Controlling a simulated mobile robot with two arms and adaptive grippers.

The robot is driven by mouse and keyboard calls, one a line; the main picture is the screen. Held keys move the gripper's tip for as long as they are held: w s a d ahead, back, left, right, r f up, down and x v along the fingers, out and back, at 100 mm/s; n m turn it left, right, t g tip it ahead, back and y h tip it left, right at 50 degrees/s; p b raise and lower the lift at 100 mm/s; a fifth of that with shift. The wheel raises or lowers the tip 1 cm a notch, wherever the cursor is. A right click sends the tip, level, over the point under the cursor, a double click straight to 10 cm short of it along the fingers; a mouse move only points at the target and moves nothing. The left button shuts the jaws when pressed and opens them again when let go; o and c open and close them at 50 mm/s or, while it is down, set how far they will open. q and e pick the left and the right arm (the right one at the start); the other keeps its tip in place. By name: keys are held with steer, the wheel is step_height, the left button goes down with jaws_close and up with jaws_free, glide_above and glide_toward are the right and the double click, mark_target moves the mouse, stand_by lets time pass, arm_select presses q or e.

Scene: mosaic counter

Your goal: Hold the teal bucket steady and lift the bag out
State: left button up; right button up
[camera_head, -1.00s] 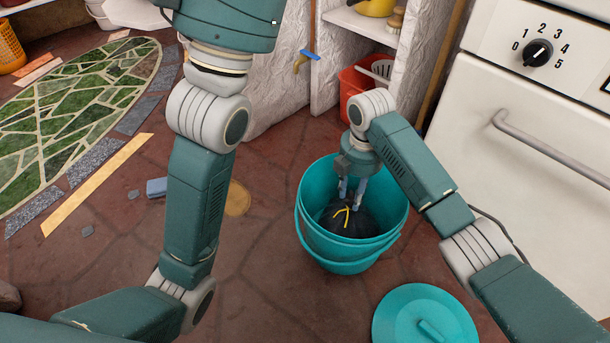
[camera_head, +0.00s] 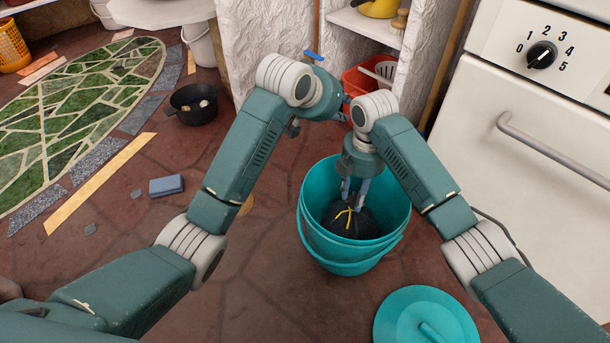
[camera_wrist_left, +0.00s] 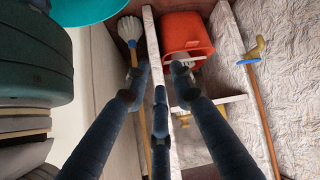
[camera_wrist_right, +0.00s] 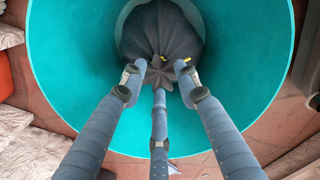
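The teal bucket (camera_head: 345,258) stands upright on the floor, with its rim also in the left wrist view (camera_wrist_left: 88,8). A black bag (camera_head: 352,222) with a yellow tie sits inside it; its gathered neck shows in the right wrist view (camera_wrist_right: 160,72). My right gripper (camera_head: 354,190) reaches down into the bucket at the bag's neck. Its fingers (camera_wrist_right: 158,70) are spread, with the neck between or just beyond them; contact is unclear. My left gripper (camera_head: 346,110) is open and empty, above and behind the bucket, close to my right wrist.
A teal lid (camera_head: 410,305) lies on the floor in front of the bucket. A white oven (camera_head: 530,120) stands at right. A red bin (camera_head: 355,80) sits in the shelf behind.

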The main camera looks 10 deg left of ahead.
arm_select(q)
steer(key=s+a+f+g+y, duration=0.25)
steer(key=s+f+g, duration=0.2)
steer(key=f, duration=0.35)
steer(key=n+g+y, duration=0.1)
steer(key=n+g, duration=0.1)
steer(key=g, duration=0.2)
glide_above(305, 192)
step_height(305, 192, down, 4)
steer(key=shift+w+f, duration=0.1)
steer(key=shift+w, duration=0.05)
steer(key=shift+f, duration=0.25)
steer(key=f, duration=1.5)
steer(key=shift+d, duration=0.25)
jaws_close()
